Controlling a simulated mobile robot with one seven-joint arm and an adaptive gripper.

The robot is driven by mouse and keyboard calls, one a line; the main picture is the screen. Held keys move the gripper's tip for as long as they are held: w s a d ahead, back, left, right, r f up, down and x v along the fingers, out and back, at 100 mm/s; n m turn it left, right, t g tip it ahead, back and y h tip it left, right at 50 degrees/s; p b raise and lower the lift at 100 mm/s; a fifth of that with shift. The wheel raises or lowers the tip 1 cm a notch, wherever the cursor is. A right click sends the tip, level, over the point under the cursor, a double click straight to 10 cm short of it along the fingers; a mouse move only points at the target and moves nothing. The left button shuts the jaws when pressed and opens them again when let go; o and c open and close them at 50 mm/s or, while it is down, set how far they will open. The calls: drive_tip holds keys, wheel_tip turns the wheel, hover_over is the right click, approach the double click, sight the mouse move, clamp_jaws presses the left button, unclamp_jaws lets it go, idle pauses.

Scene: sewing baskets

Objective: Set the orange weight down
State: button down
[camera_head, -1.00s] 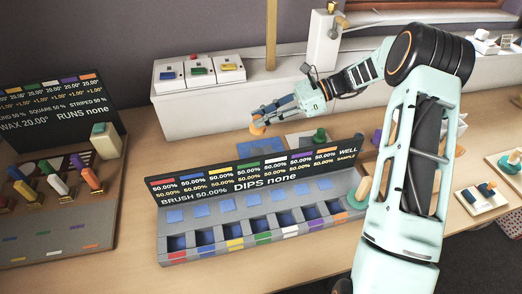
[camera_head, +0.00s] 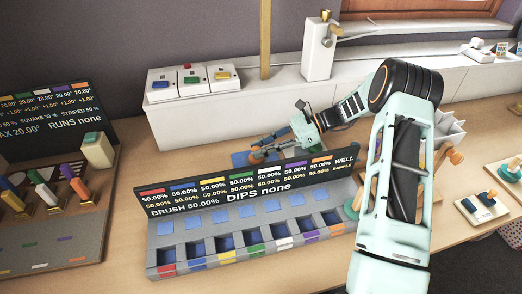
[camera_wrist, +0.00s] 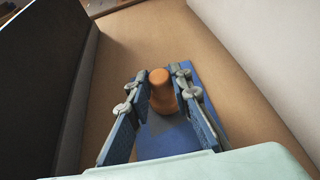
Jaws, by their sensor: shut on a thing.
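The orange weight (camera_wrist: 161,90) stands upright between the fingers of my gripper (camera_wrist: 163,98) in the wrist view. The fingers are shut on it. It is over a blue mat (camera_wrist: 178,138) that lies on the table behind the display stand; I cannot tell whether its base touches the mat. In the head view, my gripper (camera_head: 262,152) is low behind the stand's sign, beside the visible part of the blue mat (camera_head: 240,159). The orange weight (camera_head: 257,155) shows only as a small patch there.
The display stand (camera_head: 250,203) with its dark sign is directly in front of my gripper. A white ledge (camera_head: 230,113) with coloured switches runs behind it. A rack with coloured pegs (camera_head: 50,225) is at left. Bare table (camera_head: 120,175) lies between rack and stand.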

drive_tip(key=shift+f, duration=0.2)
drive_tip(key=shift+f, duration=0.1)
drive_tip(key=c, duration=1.7)
unclamp_jaws()
drive_tip(key=shift+f, duration=0.1)
drive_tip(key=shift+c, duration=0.2)
drive_tip(key=shift+d+r, duration=0.1)
drive_tip(key=shift+r, duration=0.15)
drive_tip(key=p+v, duration=0.1)
drive_tip(key=v, duration=0.6)
drive_tip(key=shift+d, duration=0.2)
